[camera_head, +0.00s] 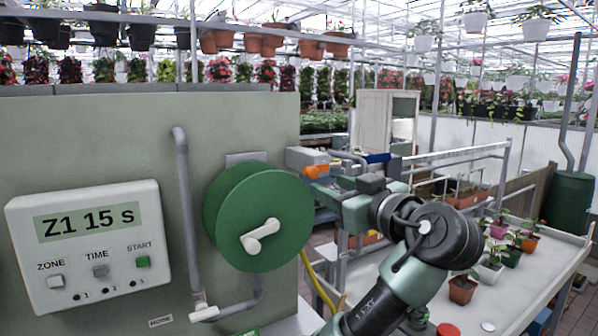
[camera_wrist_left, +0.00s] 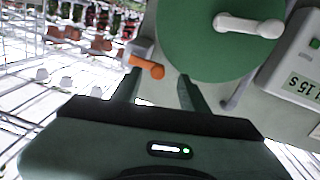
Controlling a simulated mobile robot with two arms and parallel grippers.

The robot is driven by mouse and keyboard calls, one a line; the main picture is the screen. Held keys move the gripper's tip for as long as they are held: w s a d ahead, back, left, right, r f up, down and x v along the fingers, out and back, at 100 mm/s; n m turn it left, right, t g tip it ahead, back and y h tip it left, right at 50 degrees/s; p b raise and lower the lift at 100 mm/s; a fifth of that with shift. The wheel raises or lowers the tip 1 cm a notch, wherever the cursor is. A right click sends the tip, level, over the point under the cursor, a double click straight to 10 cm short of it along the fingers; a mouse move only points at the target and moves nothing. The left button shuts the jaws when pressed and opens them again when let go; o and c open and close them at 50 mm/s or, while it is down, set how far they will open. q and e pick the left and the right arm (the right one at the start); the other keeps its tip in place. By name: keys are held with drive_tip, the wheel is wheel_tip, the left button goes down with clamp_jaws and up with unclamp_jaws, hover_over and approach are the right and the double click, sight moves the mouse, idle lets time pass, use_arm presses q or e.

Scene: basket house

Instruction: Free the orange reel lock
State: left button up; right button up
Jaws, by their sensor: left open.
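The orange reel lock (camera_head: 317,172) is a small knob on a grey block at the right edge of the green panel, beside the green hose reel (camera_head: 225,205). It also shows in the left wrist view (camera_wrist_left: 152,69). The reel has a white crank handle (camera_head: 262,238). My left gripper (camera_head: 326,187) is just right of the lock. In the left wrist view its two fingers (camera_wrist_left: 160,80) are spread, with the lock just beyond the tips, nearer the left finger. I cannot tell if they touch it. My right gripper is not in view.
A white control box (camera_head: 90,240) reading "Z1 15 s" hangs on the panel (camera_head: 120,130). A grey pipe (camera_head: 185,220) runs between it and the reel. A yellow hose (camera_head: 318,280) hangs below. A bench (camera_head: 510,285) with several potted plants stands at the right.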

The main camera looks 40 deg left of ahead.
sight(314, 174)
use_arm(q)
drive_tip(key=shift+w+a+r+p, duration=0.45)
drive_tip(key=shift+a+r+p, duration=0.4)
drive_tip(key=shift+p, duration=0.05)
drive_tip(key=x, duration=0.3)
drive_tip(key=shift+a+f+p, duration=0.1)
drive_tip(key=shift+f+p, duration=0.1)
drive_tip(key=shift+p, duration=0.2)
drive_tip(key=shift+w+a+f, duration=0.1)
drive_tip(key=shift+w+a, duration=0.1)
drive_tip(key=shift+a, duration=0.25)
drive_tip(key=shift+d, duration=0.1)
clamp_jaws()
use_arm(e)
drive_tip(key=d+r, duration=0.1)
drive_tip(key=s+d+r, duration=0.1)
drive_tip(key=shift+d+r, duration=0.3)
